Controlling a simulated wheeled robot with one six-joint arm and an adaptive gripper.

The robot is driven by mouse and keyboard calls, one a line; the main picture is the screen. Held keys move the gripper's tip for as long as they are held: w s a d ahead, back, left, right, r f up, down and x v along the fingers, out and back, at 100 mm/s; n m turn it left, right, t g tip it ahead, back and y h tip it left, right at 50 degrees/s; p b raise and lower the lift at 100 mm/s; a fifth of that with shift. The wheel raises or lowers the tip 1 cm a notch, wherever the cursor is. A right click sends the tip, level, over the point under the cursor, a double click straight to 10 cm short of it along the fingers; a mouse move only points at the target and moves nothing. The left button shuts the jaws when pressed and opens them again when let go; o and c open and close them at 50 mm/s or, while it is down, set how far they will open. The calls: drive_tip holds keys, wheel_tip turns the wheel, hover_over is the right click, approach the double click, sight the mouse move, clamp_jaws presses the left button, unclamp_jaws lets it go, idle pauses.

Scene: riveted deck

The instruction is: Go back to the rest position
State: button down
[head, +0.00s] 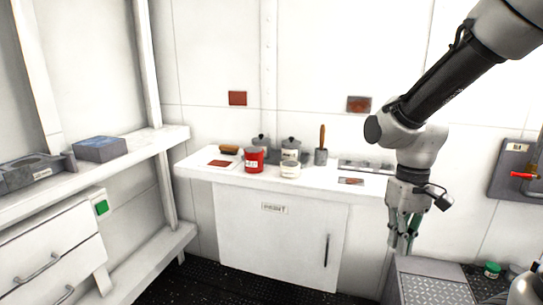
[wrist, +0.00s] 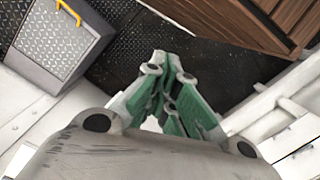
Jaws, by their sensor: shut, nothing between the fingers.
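My gripper (head: 402,240) hangs from my arm at the right of the head view, pointing down in front of the counter's right end. Its green-padded fingers are together and hold nothing. The wrist view shows the same closed fingers (wrist: 172,95) above the dark riveted floor (wrist: 135,50).
A white counter (head: 225,176) at the back holds a red can (head: 254,160), a cream cup (head: 290,170), lidded pots (head: 291,147) and a brush holder (head: 321,157). A metal-topped box (head: 430,290) stands below my gripper. Shelves (head: 150,140) line the left. The floor before the counter is clear.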

drive_tip(key=s+d+r+m+t, duration=0.2)
drive_tip(key=s+d+r+t, duration=0.4)
drive_tip(key=r, duration=0.6)
drive_tip(key=s+d, duration=0.1)
drive_tip(key=d, duration=0.1)
drive_tip(key=shift+d+r, duration=0.2)
drive_tip(key=shift+d, duration=0.1)
